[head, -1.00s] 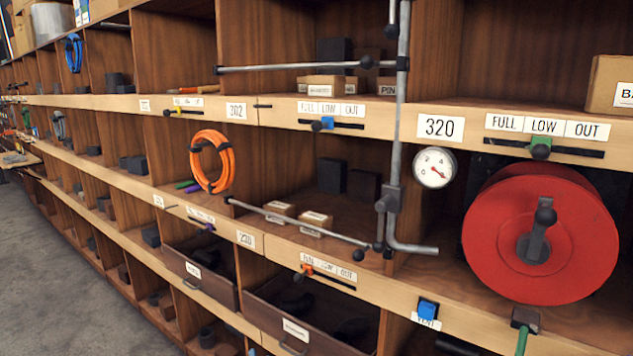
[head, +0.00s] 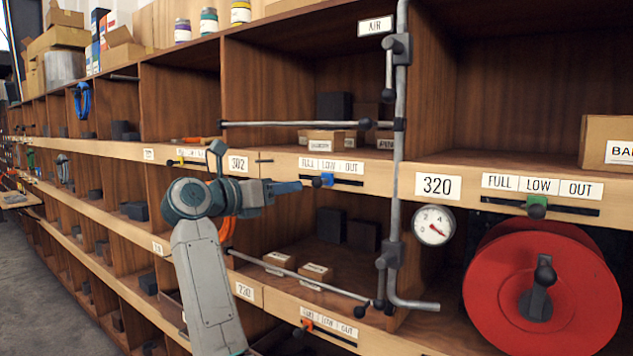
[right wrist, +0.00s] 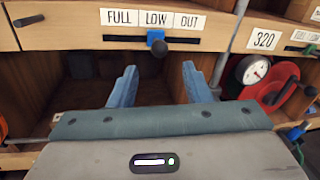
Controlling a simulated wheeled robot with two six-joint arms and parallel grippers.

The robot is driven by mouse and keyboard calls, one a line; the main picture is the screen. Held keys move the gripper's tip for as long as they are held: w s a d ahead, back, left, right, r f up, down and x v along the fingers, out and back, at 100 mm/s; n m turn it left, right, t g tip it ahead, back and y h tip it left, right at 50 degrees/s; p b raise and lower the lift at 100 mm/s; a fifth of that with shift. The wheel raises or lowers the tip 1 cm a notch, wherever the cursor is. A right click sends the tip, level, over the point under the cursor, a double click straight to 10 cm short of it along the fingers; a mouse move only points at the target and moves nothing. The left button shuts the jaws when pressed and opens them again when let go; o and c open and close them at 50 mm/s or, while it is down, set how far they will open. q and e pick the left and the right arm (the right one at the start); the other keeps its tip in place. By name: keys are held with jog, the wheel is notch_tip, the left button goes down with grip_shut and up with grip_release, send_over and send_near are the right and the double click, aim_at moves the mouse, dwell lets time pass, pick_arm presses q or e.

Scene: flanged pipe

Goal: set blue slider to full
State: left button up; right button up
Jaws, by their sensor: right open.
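The blue slider (head: 327,179) sits on a dark slot in the shelf edge, below a FULL, LOW, OUT label strip (head: 331,166). In the right wrist view the blue slider (right wrist: 155,37) is under LOW, with a dark round knob (right wrist: 158,48) sticking out toward me. My right gripper (head: 300,187) is just left of the slider in the head view. In the right wrist view its fingers (right wrist: 160,84) are wide apart and empty, with the knob beyond and above the gap between them. The left gripper is not in view.
A vertical pipe (head: 397,150) stands right of the slider, with a gauge (head: 433,226) and red reel (head: 500,285) farther right. A horizontal rod (head: 290,124) crosses above. A green slider (head: 537,206) and orange slider (head: 307,325) have their own slots.

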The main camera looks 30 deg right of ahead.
aim_at(313, 182)
jog(key=d+p, duration=0.1)
jog(key=d, duration=0.2)
jog(key=w+d+p, duration=0.1)
jog(key=d, duration=0.2)
jog(key=d+p, duration=0.1)
jog(key=d, duration=0.2)
jog(key=shift+w, duration=0.35)
jog(key=shift+w+d, duration=0.15)
jog(key=shift+d, duration=0.25)
jog(key=shift+f, duration=0.1)
grip_shut()
